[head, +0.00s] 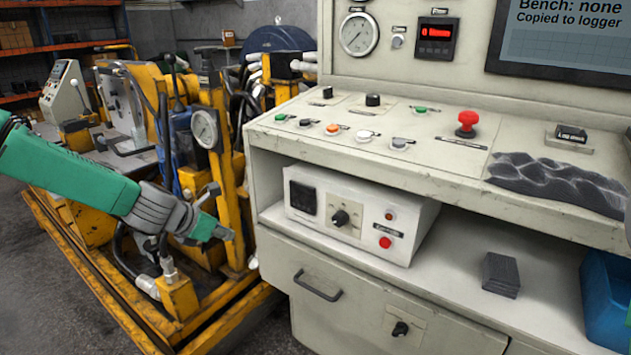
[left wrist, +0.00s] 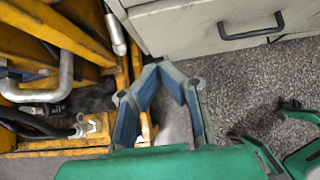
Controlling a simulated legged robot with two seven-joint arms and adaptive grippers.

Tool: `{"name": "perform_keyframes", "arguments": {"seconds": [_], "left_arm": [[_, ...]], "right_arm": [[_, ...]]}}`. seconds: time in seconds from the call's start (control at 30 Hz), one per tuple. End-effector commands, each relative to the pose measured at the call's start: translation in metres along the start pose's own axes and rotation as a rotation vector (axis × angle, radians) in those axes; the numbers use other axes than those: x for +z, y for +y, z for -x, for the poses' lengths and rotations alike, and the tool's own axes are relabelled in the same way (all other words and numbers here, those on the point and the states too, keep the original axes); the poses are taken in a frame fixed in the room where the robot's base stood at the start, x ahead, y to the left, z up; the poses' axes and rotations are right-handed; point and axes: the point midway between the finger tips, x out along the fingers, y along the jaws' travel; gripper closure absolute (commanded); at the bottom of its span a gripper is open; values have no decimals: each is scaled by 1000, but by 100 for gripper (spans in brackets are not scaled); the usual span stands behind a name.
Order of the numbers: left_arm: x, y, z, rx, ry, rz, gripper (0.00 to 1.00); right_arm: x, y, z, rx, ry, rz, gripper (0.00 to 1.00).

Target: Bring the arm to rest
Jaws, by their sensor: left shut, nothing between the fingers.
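My left arm (head: 60,165), green with a grey wrist, comes in from the left in the head view. My left gripper (head: 222,232) is in the air in front of the yellow machine frame, to the left of the cream bench. In the left wrist view the fingers of my left gripper (left wrist: 168,72) come together at their tips, with nothing between them. Below them the yellow frame (left wrist: 55,30) is on the left and the bench drawer (left wrist: 190,25) is at the top.
The cream bench (head: 275,235) fills the right, with a red mushroom button (head: 467,122), a control box (head: 350,210), a dark block (head: 501,273) and a blue bin (head: 607,300). A drawer handle (head: 317,287) sticks out. Bare floor (left wrist: 270,75) shows beside the drawer.

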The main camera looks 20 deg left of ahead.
Motion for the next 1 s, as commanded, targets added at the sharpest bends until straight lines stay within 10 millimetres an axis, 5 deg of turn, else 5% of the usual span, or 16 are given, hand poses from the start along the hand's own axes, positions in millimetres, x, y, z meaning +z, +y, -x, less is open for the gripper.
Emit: {"name": "perform_keyframes", "arguments": {"seconds": [0.17,0.37,0.5,0.7,0.83,1.0], "left_arm": [[-28,-25,-9,-16,70,-178,100],[-137,-104,-15,-150,286,-896,100],[-230,-155,11,-371,386,-1524,100],[-326,-199,75,-775,333,-2293,100],[-354,-212,105,-953,242,-2562,100],[-364,-215,117,-1028,187,-2675,100]], "right_arm": [[0,0,2,0,0,0,100],[-1,0,11,0,0,0,100],[-1,0,17,0,0,0,100],[-1,0,25,0,0,0,100],[-2,0,27,0,0,0,100],[-2,0,28,0,0,0,100]]}}
